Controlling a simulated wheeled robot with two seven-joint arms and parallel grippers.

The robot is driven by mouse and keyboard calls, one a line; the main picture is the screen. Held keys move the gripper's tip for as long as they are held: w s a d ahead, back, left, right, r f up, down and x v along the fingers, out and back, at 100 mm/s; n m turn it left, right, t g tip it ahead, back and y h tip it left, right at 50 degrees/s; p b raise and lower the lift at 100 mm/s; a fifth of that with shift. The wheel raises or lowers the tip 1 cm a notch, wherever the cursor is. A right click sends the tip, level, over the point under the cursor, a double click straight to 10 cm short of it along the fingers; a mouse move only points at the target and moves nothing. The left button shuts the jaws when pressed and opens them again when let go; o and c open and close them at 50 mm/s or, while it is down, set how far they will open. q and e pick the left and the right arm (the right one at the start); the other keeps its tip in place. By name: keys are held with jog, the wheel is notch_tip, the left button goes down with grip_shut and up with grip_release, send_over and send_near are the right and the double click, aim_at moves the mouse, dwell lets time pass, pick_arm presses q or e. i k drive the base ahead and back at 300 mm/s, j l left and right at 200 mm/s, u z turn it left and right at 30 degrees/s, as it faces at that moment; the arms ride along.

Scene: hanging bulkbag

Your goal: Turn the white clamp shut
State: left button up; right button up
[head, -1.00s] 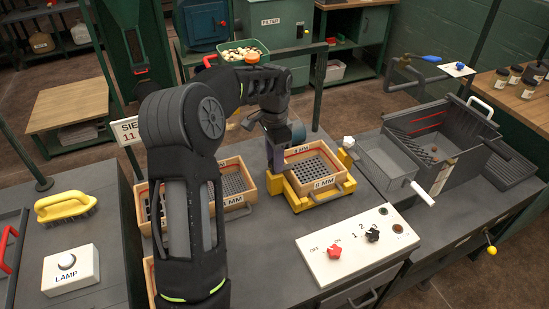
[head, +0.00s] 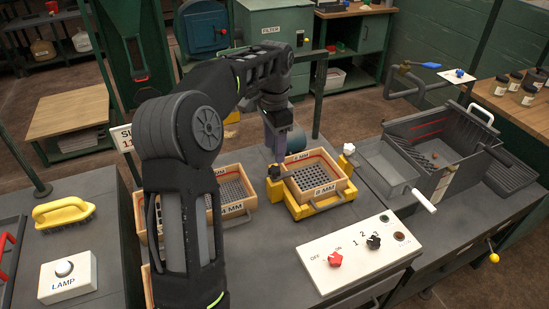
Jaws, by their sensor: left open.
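The white clamp (head: 349,149) is a small white knob on the back right of a yellow frame (head: 338,199). The frame holds a square wooden sieve (head: 319,188) labelled 8 MM. My left gripper (head: 275,158) points down by the sieve's back left corner, apart from the white clamp and to its left. It is open; its fingertips are hard to make out. A small dark part (head: 274,172) sits just below it at the frame's left side; I cannot tell whether they touch. My right gripper is out of view.
A control panel (head: 322,275) with red and black knobs lies in front of the sieve. A grey tray with a white handle (head: 388,168) stands close right of the white clamp. Other sieves (head: 236,182) lie left, partly behind my arm.

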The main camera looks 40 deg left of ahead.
aim_at(348, 149)
jog(key=k+l, duration=0.75)
jog(key=l, duration=0.25)
